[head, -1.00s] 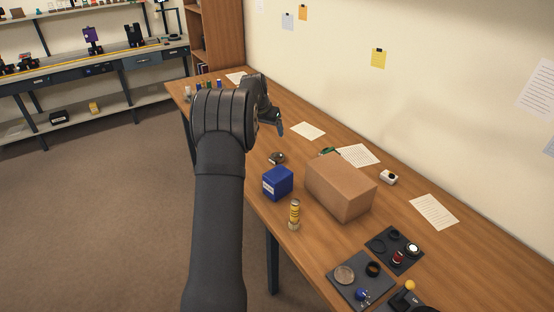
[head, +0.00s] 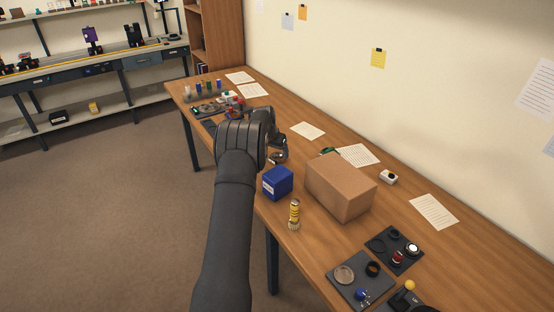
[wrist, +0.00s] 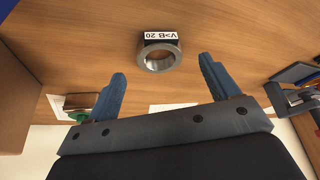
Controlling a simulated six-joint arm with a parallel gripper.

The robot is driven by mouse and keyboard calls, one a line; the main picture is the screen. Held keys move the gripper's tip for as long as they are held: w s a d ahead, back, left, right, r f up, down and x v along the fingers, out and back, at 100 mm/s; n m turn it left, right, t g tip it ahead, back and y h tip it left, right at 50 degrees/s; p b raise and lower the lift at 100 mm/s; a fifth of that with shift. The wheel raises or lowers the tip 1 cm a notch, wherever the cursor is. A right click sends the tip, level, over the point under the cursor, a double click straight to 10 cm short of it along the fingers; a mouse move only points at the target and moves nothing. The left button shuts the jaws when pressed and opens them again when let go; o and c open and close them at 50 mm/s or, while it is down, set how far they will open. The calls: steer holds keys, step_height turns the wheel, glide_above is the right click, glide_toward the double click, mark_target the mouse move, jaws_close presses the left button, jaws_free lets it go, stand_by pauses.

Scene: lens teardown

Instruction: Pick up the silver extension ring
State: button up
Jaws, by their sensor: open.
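The silver extension ring (wrist: 146,64) lies on the wooden table in the wrist view, with a small black and white label tab (wrist: 160,37) at its upper edge. It lies beyond my fingertips, centred between the two blue fingers and apart from both. My gripper (wrist: 162,66) is open and empty. In the head view the ring (head: 275,159) is a small dark shape just below my gripper (head: 280,146), partly hidden by it.
A blue box (head: 278,183) and a cardboard box (head: 340,186) stand close to the ring. A yellow-banded cylinder (head: 294,214) stands near the front edge. Dark trays (head: 342,294) with small parts lie at the lower right. A paper (head: 308,131) lies behind.

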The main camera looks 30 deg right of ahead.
mark_target(277, 156)
steer(key=shift+x, duration=1.75)
steer(key=shift+s+a, duration=0.1)
steer(key=c, duration=1.1)
